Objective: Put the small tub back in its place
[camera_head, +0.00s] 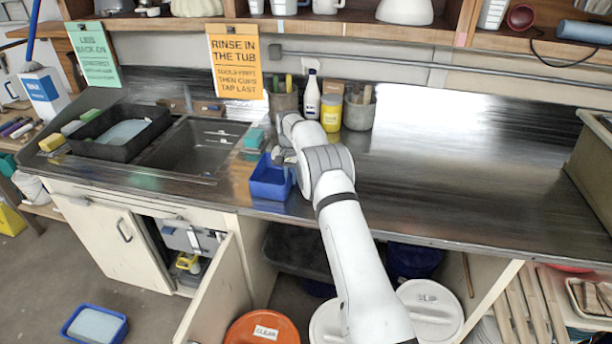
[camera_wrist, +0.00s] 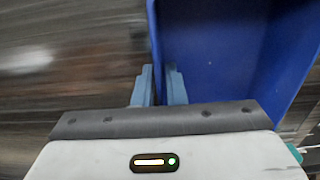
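A small blue tub (camera_head: 268,182) is at the front of the steel counter, just right of the sink. My gripper (camera_head: 284,157) is at its upper right side, partly hidden by my own wrist. In the wrist view my gripper's fingers (camera_wrist: 157,74) straddle one wall of the blue tub (camera_wrist: 225,50), one finger outside and one inside, shut on it. The visible inside of the tub is plain blue and looks empty. I cannot tell whether its base touches the counter.
A sink (camera_head: 195,147) with a black tray (camera_head: 120,130) lies left. A teal block (camera_head: 254,138), bottle (camera_head: 312,95) and yellow jar (camera_head: 331,113) stand behind. The counter (camera_head: 460,165) is clear to the right. Another blue tub (camera_head: 70,322) sits on the floor near an open cupboard door (camera_head: 218,295).

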